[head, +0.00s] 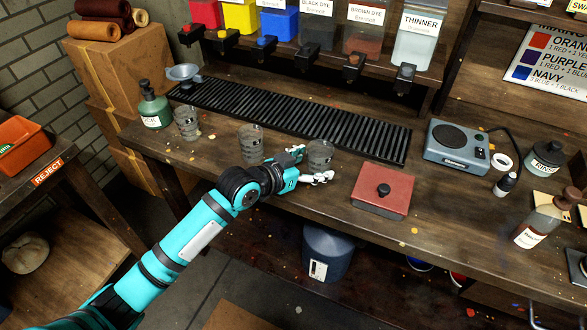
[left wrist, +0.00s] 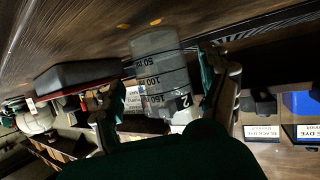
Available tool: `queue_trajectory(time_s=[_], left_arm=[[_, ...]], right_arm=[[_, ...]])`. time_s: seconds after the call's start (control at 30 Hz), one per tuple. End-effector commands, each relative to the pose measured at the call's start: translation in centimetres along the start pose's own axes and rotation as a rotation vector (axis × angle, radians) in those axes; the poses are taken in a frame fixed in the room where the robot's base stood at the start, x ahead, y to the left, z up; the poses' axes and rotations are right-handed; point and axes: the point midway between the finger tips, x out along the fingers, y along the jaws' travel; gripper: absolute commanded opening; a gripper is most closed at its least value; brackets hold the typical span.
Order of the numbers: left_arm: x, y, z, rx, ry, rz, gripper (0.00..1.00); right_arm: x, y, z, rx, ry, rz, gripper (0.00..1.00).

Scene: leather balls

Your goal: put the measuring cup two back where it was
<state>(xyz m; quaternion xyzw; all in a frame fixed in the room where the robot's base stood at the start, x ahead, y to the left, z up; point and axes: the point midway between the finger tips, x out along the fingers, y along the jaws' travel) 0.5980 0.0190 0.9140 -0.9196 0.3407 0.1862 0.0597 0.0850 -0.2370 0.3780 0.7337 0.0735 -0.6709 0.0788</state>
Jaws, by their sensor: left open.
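Measuring cup two (head: 320,152) is a clear grey cup on the bench, in front of the black slatted rack. In the left wrist view, which is upside down, the cup (left wrist: 160,72) shows a "2" and volume marks. It appears to stand upright on the wood. My left gripper (head: 312,165) is open, with one finger on each side of the cup. In the left wrist view the fingers (left wrist: 163,98) flank it; I cannot tell whether they touch it. Two similar cups stand to the left, one in the middle (head: 251,143) and one farther left (head: 187,123). My right gripper is not in view.
The black slatted rack (head: 290,120) runs behind the cups, below the dye dispensers (head: 312,22). A red box with a black knob (head: 383,190) sits right of the cup. A grey scale (head: 457,146) stands farther right. A green bottle (head: 152,105) stands at the left end.

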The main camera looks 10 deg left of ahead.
Motion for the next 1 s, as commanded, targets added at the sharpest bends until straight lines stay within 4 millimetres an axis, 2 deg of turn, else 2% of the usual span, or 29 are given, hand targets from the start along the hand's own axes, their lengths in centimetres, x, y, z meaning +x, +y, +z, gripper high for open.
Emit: queue_trajectory(time_s=[0.03, 0.2, 0.4, 0.6, 1.0], left_arm=[[-1.3, -0.1, 0.1, 0.001, -0.001, -0.002, 0.78], [-5.0, -0.1, 0.1, 0.002, -0.001, -0.002, 0.78], [-7.9, -0.1, 0.1, 0.0, -0.001, -0.001, 0.78], [-8.9, 0.0, 0.0, 0.0, -0.001, 0.0, 0.78], [-8.8, 0.0, 0.0, -0.001, 0.0, 0.0, 0.78]], right_arm=[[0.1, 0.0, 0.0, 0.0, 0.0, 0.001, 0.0], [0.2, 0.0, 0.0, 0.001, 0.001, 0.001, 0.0], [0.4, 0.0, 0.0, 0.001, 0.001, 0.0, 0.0], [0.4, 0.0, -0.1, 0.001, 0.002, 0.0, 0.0], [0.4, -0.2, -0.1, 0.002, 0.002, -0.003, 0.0]])
